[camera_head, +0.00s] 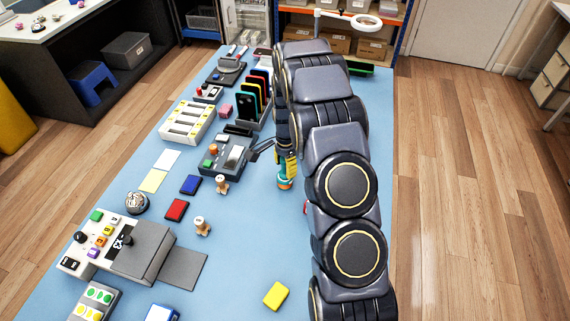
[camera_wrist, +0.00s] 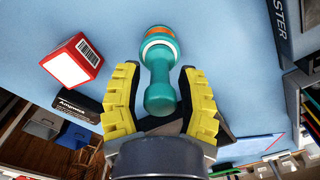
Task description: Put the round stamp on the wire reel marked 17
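A teal dumbbell-shaped piece with an orange and white band at its wide round end, which looks like the round stamp (camera_wrist: 160,72), stands on the blue table in the wrist view. In the head view the stamp (camera_head: 285,184) shows just below my gripper (camera_head: 287,165). In the wrist view the yellow fingers of my gripper (camera_wrist: 158,78) are spread on either side of its narrower knob, with a small gap on each side. I cannot make out any wire reel marked 17; my arm covers part of the table in the head view.
A red and white box with a barcode (camera_wrist: 75,62) and a dark lettered box (camera_wrist: 78,103) lie left of the stamp in the wrist view. A yellow block (camera_head: 276,295) and two wooden figures (camera_head: 222,184) stand apart. Devices crowd the table's left side. The table (camera_head: 235,255) is bare around front centre.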

